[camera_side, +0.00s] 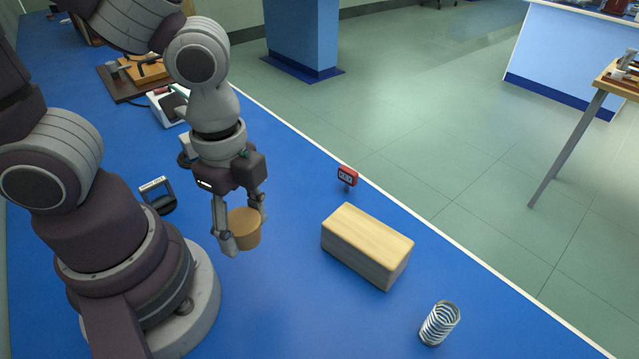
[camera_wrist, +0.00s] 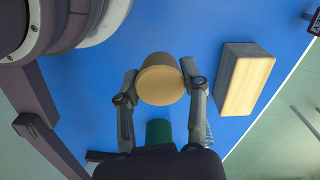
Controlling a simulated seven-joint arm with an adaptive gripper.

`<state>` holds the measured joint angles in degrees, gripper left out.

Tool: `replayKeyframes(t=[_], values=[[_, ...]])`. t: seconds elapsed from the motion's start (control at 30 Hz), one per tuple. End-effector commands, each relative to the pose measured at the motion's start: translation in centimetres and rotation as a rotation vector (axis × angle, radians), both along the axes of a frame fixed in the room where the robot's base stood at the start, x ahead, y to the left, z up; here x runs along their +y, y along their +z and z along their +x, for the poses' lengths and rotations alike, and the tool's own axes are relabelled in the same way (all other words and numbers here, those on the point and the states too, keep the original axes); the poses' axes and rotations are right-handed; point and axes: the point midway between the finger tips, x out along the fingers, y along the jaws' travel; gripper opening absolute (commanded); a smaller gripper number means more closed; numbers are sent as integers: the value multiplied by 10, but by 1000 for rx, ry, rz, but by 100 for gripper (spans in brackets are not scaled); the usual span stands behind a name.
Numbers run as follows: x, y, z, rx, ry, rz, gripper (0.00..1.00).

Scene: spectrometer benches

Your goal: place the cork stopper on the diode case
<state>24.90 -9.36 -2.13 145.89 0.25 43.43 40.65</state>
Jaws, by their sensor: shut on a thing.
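The cork stopper (camera_side: 245,231) is a short tan cylinder, held between the two fingers of my gripper (camera_side: 240,226). It is above the blue table, with its wide face towards the camera in the wrist view (camera_wrist: 160,84). My gripper shows in the wrist view (camera_wrist: 160,88) with one finger on each side of the stopper. A pale wooden block-like box (camera_side: 367,243), which looks to be the diode case, lies on the table to the right of my gripper, apart from the stopper. The box also shows in the wrist view (camera_wrist: 246,82), right of the stopper. Its top looks bare.
A metal spring coil (camera_side: 439,323) stands in front of the box, to the right. A small red meter (camera_side: 347,177) stands behind the box near the table's edge. A dark-framed device (camera_side: 157,194) is left of my gripper. The blue table between gripper and box is clear.

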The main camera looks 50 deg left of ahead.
Motion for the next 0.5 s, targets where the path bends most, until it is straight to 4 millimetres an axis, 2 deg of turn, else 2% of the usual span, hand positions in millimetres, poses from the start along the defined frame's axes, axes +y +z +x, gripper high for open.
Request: replayKeyframes(t=[0.07,0.17,0.5], values=[[5,1,4,1,10,-2,23],[-1,-2,21,5,7,-1,23],[-41,-12,111,3,6,-1,23]])
